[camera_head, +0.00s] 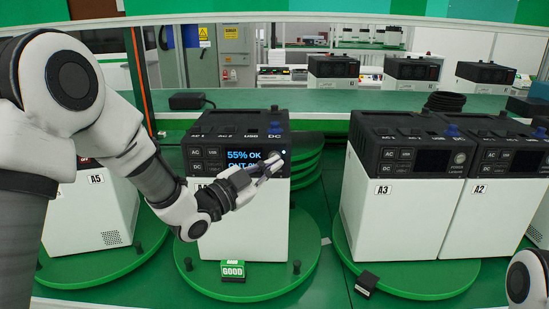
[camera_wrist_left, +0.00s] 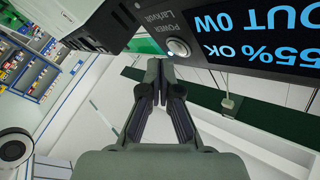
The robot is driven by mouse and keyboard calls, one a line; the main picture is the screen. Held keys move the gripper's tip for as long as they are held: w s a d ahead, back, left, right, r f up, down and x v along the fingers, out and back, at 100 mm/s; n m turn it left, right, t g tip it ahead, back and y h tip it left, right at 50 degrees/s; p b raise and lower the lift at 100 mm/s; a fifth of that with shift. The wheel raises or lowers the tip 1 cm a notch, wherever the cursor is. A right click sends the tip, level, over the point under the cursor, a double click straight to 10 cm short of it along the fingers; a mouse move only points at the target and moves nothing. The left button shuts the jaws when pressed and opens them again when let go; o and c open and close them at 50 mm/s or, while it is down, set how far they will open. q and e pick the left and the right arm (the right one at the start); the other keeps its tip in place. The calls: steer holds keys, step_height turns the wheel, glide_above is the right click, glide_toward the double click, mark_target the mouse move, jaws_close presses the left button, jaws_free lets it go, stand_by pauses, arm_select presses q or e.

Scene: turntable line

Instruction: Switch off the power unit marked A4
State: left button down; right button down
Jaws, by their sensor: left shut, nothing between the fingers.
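The middle power unit (camera_head: 240,225) is a white box with a black top, upright on a round green turntable. Its label begins with "A"; my left arm hides the rest. It stands between A5 and A3. Its screen (camera_head: 240,156) is lit and reads 55% OK, with OUT 0W in the left wrist view. The round POWER button (camera_wrist_left: 178,47) shows in the left wrist view beside the screen. My left gripper (camera_head: 278,160) is shut and empty in front of the panel's right side, its fingertips (camera_wrist_left: 160,66) close to the button. I cannot tell whether they touch. My right gripper is out of view.
Unit A5 (camera_head: 88,215) stands at left; units A3 (camera_head: 385,215) and A2 (camera_head: 500,215) share a turntable (camera_head: 420,280) at right. A green GOOD tag (camera_head: 233,269) lies at the middle turntable's front. A black coil (camera_head: 445,101) lies on the bench behind.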

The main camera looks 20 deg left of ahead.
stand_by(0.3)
arm_select(q)
steer(key=shift+w+a, duration=0.1)
steer(key=shift+w, duration=0.3)
steer(key=shift+w+a, duration=0.1)
steer(key=shift+w, duration=0.25)
stand_by(0.5)
steer(key=shift+s, duration=0.1)
steer(key=shift+s+d+b, duration=0.25)
steer(key=shift+s+b, duration=0.25)
steer(key=shift+s, duration=0.15)
